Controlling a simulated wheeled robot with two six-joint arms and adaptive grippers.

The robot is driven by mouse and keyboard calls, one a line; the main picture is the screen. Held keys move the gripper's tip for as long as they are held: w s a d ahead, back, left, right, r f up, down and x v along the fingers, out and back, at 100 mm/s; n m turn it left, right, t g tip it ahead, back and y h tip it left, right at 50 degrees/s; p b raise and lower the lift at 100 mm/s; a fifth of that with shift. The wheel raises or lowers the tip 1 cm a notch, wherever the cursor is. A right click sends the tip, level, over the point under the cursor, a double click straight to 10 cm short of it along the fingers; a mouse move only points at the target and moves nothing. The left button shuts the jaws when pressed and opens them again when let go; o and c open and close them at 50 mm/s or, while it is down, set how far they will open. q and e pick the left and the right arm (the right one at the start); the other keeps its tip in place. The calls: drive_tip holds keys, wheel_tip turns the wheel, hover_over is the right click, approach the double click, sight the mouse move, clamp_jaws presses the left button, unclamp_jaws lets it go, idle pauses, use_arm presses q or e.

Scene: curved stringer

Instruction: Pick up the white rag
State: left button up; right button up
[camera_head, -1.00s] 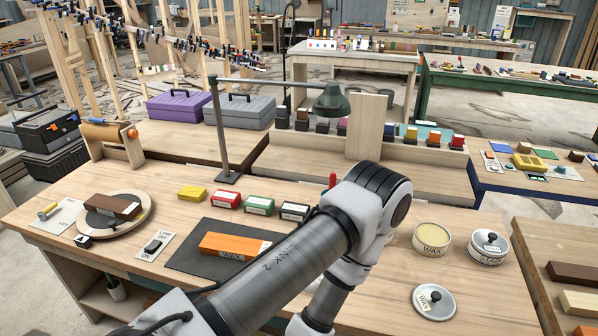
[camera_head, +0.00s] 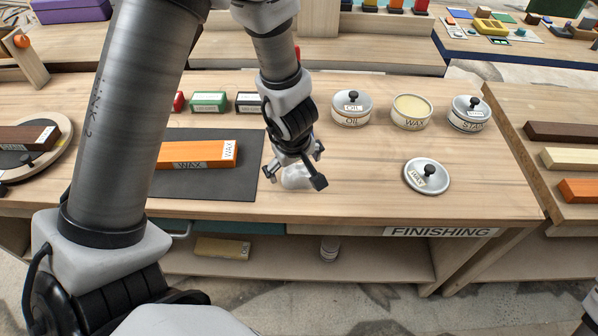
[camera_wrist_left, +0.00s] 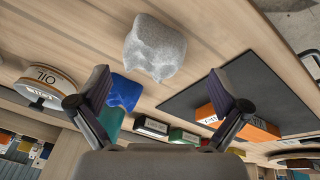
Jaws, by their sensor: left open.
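The white rag (camera_head: 297,179), a small crumpled lump, lies on the wooden bench just right of the dark mat. My left gripper (camera_head: 294,171) points down over it with its fingers spread, partly hiding it. In the left wrist view, the rag (camera_wrist_left: 155,50) shows whole as a pale grey-white lump, beyond the fingertips. The open fingers (camera_wrist_left: 160,84) have nothing between them. A blue rag-like thing (camera_wrist_left: 124,91) shows beside one finger in that view. My right gripper is not in view.
An orange WAX block (camera_head: 197,154) lies on the dark mat (camera_head: 225,187). An OIL tin (camera_head: 351,108), an open WAX tin (camera_head: 412,111) and a STAIN tin (camera_head: 470,113) stand right of the gripper. A loose lid (camera_head: 426,177) lies nearer. Bare bench lies between rag and lid.

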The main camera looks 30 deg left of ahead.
sight(296, 170)
use_arm(q)
drive_tip(key=b+x, duration=0.1)
drive_tip(key=x, duration=0.1)
drive_tip(key=b+x, duration=0.1)
drive_tip(key=x, duration=0.2)
drive_tip(key=shift+w+r, duration=0.15)
drive_tip(key=shift+w, duration=0.05)
drive_tip(key=shift+w+f, duration=0.2)
drive_tip(key=shift+w, duration=0.1)
drive_tip(key=shift+r, duration=0.2)
drive_tip(key=shift+s+r, duration=0.1)
drive_tip(key=shift+s, duration=0.3)
drive_tip(key=c, duration=1)
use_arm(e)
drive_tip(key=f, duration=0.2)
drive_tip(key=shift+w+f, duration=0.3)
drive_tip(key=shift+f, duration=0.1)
